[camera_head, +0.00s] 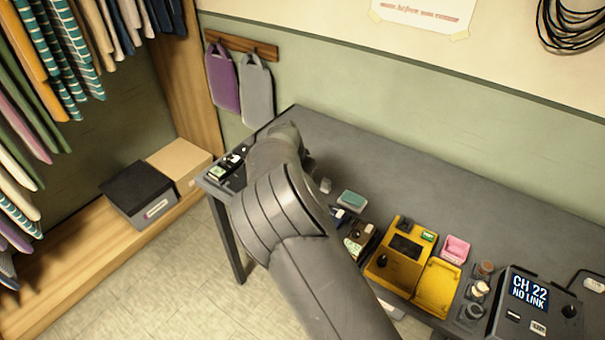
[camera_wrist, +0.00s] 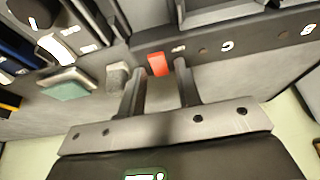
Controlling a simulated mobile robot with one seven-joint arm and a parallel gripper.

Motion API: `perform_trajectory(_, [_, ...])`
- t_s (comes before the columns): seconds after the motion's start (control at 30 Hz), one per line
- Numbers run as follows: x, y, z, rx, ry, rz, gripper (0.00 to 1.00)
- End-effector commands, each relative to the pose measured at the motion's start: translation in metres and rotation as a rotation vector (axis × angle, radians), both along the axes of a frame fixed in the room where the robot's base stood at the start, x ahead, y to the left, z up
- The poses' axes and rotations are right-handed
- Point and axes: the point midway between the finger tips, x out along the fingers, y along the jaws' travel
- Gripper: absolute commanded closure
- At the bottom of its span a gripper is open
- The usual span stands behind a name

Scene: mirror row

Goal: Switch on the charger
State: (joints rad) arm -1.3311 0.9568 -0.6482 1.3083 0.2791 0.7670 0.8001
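In the wrist view a dark device (camera_wrist: 210,38), which looks like the charger, has a red switch (camera_wrist: 157,65) on its narrow face, beside small round marks and holes. My gripper (camera_wrist: 159,72) has its two fingers apart, one on each side of the red switch. I cannot tell whether the fingers touch the device, or which way the switch is set. In the head view my arm covers the gripper and this switch. A dark device with a green display (camera_head: 218,172) shows at the table's left end; I cannot tell if it is the same one.
The grey table (camera_head: 400,165) is clear toward the wall. A teal-topped block (camera_head: 352,199), a yellow device (camera_head: 405,250), a pink tray (camera_head: 455,248) and a black unit reading "CH 22 NO LINK" (camera_head: 528,290) stand along its front. A small grey block (camera_wrist: 118,76) is beside the left finger.

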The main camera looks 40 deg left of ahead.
Motion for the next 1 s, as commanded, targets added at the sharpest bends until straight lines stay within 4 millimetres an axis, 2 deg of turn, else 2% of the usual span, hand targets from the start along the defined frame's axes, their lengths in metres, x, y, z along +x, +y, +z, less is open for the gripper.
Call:
perform_trajectory(0.03, [0.0, 0.0, 0.0001, 0.0, 0.0, 0.0, 0.73])
perform_trajectory(0.37, [-0.0001, 0.0001, 0.0002, 0.0, 0.0, 0.0, 1.0])
perform_trajectory(0.67, [0.0026, -0.0001, 0.0002, 0.002, 0.036, -0.002, 1.0])
perform_trajectory(1.0, [0.0086, 0.0002, 0.0004, 0.003, 0.216, -0.003, 1.0])
